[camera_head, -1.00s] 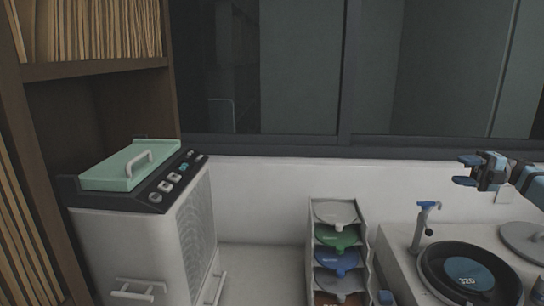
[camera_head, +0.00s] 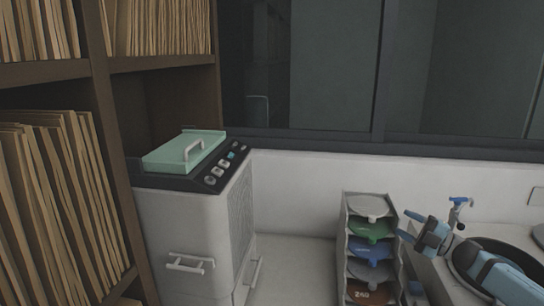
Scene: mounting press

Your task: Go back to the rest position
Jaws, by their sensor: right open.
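My right gripper (camera_head: 411,227) is open and empty. It reaches in from the lower right, its fingers pointing left, in front of the right side of the disc rack and the left part of the grinder. Its blue and grey arm covers much of the round grinding plate (camera_head: 500,247). My left gripper is out of view.
A rack (camera_head: 343,240) of coloured discs stands right of centre. Shelves of folders (camera_head: 60,190) fill the left edge. Bare white counter lies between press and rack.

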